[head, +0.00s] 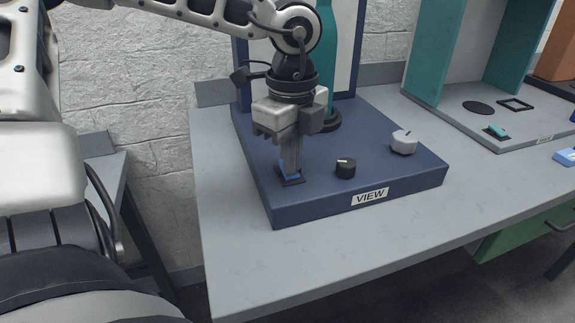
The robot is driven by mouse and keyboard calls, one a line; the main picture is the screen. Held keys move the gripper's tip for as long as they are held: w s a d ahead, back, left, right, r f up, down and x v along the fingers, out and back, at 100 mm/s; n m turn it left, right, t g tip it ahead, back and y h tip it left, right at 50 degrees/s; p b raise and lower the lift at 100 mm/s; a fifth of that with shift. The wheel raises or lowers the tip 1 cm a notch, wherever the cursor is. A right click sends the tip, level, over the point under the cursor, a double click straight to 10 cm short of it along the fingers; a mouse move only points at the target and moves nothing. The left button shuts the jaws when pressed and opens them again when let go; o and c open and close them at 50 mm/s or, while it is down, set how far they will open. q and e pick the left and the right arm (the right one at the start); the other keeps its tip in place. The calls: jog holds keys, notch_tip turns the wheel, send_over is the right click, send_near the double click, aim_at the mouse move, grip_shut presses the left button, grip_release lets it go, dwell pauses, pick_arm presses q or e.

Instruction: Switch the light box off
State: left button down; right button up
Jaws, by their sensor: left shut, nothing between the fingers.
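The light box is a dark blue base (405,181) with a "VIEW" label (370,196) on its front and an upright panel (343,50) at the back. My left gripper (291,176) points down over the base's front left, fingers shut. Its tips are at a blue rocker switch (290,177) in a black frame. They cover much of the switch, and I cannot tell whether they touch it or which way it is tipped. A black knob (346,168) and a grey knob (404,142) sit to the right. My right gripper is not in view.
A teal bottle (327,60) stands behind my left gripper on a dark round foot. A grey and teal station (490,120) with small parts stands to the right. The grey bench (240,255) is clear in front of the base.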

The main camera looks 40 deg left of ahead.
pick_arm(q)
jog(key=shift+r+p, duration=1.5)
jog(key=shift+r, duration=1.9)
